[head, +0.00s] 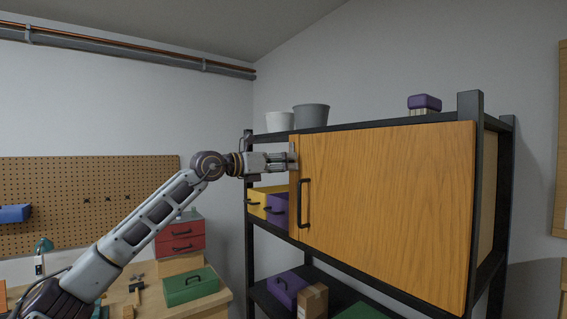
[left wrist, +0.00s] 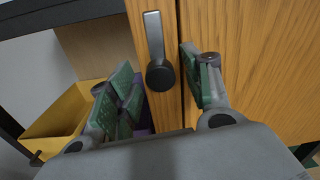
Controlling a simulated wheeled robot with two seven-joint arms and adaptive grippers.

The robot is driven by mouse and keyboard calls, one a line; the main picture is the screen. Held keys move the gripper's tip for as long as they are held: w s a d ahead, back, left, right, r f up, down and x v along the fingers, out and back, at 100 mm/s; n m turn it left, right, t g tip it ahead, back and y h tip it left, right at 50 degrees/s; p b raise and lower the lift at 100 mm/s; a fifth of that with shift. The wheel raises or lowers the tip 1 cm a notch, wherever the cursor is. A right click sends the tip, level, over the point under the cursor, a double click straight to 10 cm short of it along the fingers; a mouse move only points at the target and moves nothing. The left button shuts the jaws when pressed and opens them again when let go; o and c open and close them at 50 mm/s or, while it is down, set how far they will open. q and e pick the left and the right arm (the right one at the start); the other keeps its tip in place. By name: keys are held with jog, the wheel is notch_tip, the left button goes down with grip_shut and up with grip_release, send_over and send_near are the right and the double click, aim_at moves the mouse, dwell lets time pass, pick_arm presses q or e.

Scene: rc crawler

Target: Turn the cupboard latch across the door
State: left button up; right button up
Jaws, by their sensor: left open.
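The cupboard door (head: 390,205) is a wood-grain panel, closed, with a black bar handle (head: 305,203) near its left edge. The latch (left wrist: 153,35) is a grey lever on a round black pivot, on the wooden strip left of the door's gap. In the left wrist view the lever points up, alongside the gap and not across it. My left gripper (head: 289,161) is at the door's upper left edge. Its open fingers (left wrist: 156,68) stand either side of the latch, with space visible between. In the head view the gripper mostly hides the latch. My right gripper is out of view.
The cupboard sits in a black shelf frame (head: 478,150) with grey pots (head: 311,117) and a purple box (head: 425,102) on top. Yellow (head: 262,202) and purple (head: 279,208) bins stand left of the door. A workbench (head: 205,304) is at lower left.

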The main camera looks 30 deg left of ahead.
pick_arm(q)
jog(key=c, duration=1.1)
jog(key=shift+o, duration=0.2)
jog(key=shift+m, duration=0.4)
jog(key=shift+m+y+p, duration=0.4)
jog(key=shift+m+p, duration=0.1)
jog(key=shift+m, duration=7.9)
